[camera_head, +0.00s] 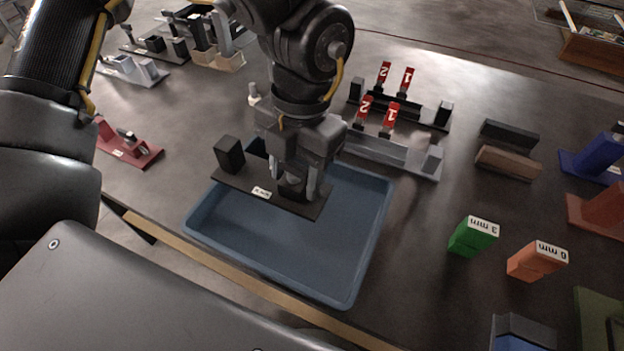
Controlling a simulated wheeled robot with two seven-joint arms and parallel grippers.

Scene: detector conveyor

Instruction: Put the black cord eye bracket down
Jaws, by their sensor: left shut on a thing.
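The black cord eye bracket (231,182) is a flat dark plate with a block standing at its left end and a small white label on its front edge. My left gripper (297,190) points down and is shut on the bracket near the plate's right part. The fingers hide some of what they hold. The bracket is over the upper left part of a blue tray (290,257); I cannot tell whether it touches the tray. My right gripper is not in view.
Fixtures with red numbered tags (391,119) stand behind the tray. A green block (473,236) and an orange block (537,260) stand to its right. A red bracket (128,150) is at the left. The tray's front part is empty, near the table edge.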

